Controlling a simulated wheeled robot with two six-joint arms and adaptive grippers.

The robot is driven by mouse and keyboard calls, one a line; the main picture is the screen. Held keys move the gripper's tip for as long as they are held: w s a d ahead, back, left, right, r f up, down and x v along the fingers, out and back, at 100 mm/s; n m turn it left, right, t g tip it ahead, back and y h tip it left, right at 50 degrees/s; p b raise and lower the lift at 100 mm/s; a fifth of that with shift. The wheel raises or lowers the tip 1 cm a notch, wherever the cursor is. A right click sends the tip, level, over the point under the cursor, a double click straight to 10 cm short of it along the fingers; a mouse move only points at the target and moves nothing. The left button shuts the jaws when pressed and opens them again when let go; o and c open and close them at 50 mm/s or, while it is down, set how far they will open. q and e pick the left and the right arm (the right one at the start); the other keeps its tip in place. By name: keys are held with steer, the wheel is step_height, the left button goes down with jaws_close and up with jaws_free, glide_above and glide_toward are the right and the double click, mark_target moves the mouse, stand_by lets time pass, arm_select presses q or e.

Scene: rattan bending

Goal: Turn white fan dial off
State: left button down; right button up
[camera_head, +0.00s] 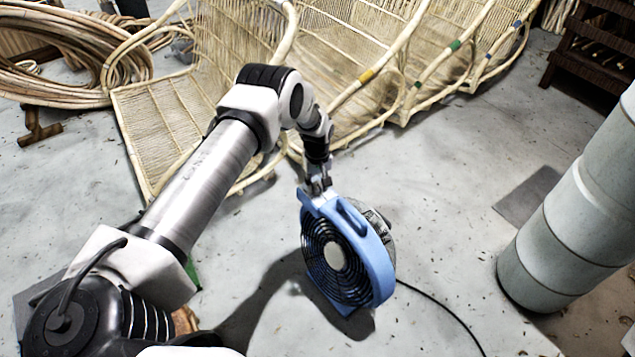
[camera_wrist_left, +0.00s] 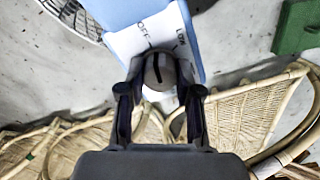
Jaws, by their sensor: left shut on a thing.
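The fan (camera_head: 346,250) is blue with a dark round grille and stands upright on the grey floor. My left gripper (camera_head: 318,184) is at the top of the fan. In the left wrist view, the fan's white panel (camera_wrist_left: 134,42) carries the labels OFF and LOW. My right gripper is not in view.
Woven rattan chairs (camera_head: 165,125) stand behind the fan. Rattan coils (camera_head: 60,60) lie at the upper left. A large pale cylinder (camera_head: 560,235) stands at the right. A black cord (camera_head: 445,308) runs from the fan. The floor between fan and cylinder is mostly clear.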

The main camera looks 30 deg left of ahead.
mark_target(317, 184)
arm_select(q)
steer(key=shift+s+f+n, duration=0.1)
steer(key=shift+n, duration=1)
steer(key=c, duration=0.8)
jaws_free()
step_height(317, 184, up, 12)
